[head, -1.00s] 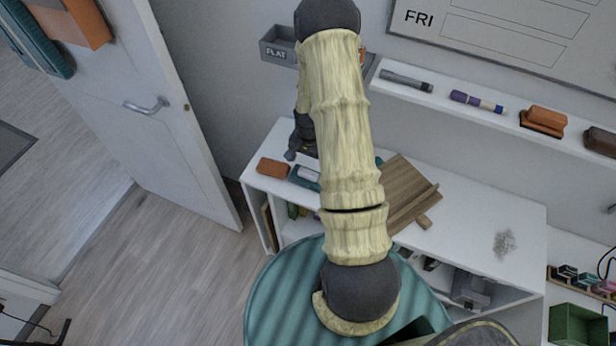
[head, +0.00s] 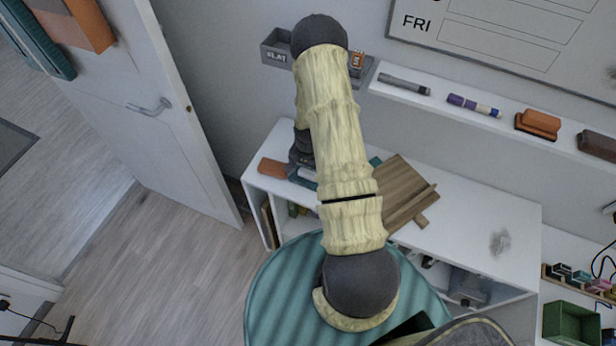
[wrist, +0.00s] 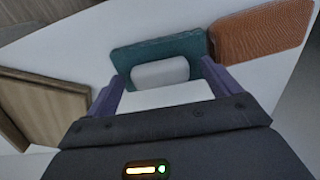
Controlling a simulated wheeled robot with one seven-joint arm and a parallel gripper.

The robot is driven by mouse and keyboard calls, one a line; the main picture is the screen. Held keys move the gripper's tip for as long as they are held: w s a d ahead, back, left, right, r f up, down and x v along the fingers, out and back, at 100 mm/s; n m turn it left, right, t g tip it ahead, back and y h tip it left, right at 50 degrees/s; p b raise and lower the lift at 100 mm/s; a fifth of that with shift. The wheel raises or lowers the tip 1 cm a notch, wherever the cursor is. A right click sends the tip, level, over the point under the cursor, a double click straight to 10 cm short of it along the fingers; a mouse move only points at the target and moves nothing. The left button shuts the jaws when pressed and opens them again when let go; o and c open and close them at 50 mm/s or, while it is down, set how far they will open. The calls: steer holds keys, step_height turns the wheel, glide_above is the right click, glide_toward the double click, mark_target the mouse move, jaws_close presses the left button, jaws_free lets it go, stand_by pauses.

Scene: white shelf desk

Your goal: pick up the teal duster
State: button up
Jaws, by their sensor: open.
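The teal duster (wrist: 125,57) lies on the white desk, with a pale grey block (wrist: 160,72) on its upper face. It also shows in the head view (head: 303,180), partly hidden by my arm. My gripper (wrist: 163,82) is open, its two purple fingers pointing at the duster. The grey block lies in line with the gap between the fingertips. In the wrist view the teal part reaches past both fingertips. I cannot tell whether the fingers touch it. The head view hides the fingertips.
An orange-brown leathery block (wrist: 262,38) lies close to the duster's right in the wrist view. A wooden stand (wrist: 45,100) is at the left there. The white desk (head: 470,215) has free room right of the stand in the head view. A grey wall tray (head: 275,50) hangs behind my arm.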

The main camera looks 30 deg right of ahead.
mark_target(308, 172)
steer(key=c, duration=1.1)
steer(key=shift+r, duration=0.1)
step_height(308, 172, up, 10)
steer(key=b, duration=0.2)
steer(key=shift+b, duration=0.4)
